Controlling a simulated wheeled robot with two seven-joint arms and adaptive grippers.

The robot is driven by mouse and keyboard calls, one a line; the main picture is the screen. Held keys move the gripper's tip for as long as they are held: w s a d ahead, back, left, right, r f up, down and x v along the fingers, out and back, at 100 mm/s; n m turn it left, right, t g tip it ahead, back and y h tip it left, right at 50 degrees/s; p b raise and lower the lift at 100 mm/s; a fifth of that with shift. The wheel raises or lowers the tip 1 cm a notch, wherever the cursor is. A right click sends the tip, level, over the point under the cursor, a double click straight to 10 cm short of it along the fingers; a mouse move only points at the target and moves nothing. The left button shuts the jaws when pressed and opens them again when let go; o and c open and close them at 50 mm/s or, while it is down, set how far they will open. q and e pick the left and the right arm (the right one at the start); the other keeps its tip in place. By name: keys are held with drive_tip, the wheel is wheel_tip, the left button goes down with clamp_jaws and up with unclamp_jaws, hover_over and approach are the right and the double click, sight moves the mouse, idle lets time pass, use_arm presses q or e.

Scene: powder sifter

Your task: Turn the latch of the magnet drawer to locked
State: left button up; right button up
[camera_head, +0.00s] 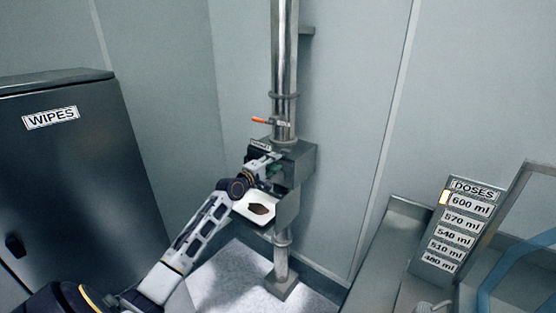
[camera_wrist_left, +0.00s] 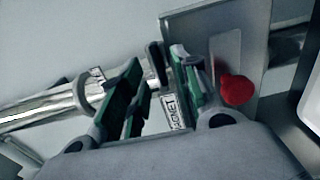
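The magnet drawer housing (camera_head: 297,162) is a grey metal box on the vertical pipe, with a small label (camera_head: 260,145) at its top front. In the left wrist view the label (camera_wrist_left: 172,110) reads partly as "MAGNET", seen between my fingers. My left gripper (camera_head: 266,164) is at the front of the housing. Its green-padded fingers (camera_wrist_left: 155,92) stand apart, with a dark upright bar (camera_wrist_left: 156,62) showing between them; I cannot tell whether they touch it. A red round knob (camera_wrist_left: 237,90), possibly on the latch, sits just right of the right finger. The latch position is unclear. My right gripper is out of view.
An orange-handled lever (camera_head: 260,120) is on the pipe (camera_head: 285,60) above the housing. A dark WIPES cabinet (camera_head: 70,170) stands left; a DOSES board (camera_head: 455,215) stands right.

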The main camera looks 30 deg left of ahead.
use_arm(q)
drive_tip(key=shift+w+d, duration=0.15)
drive_tip(key=shift+w, duration=1.4)
drive_tip(key=shift+c, duration=0.3)
clamp_jaws()
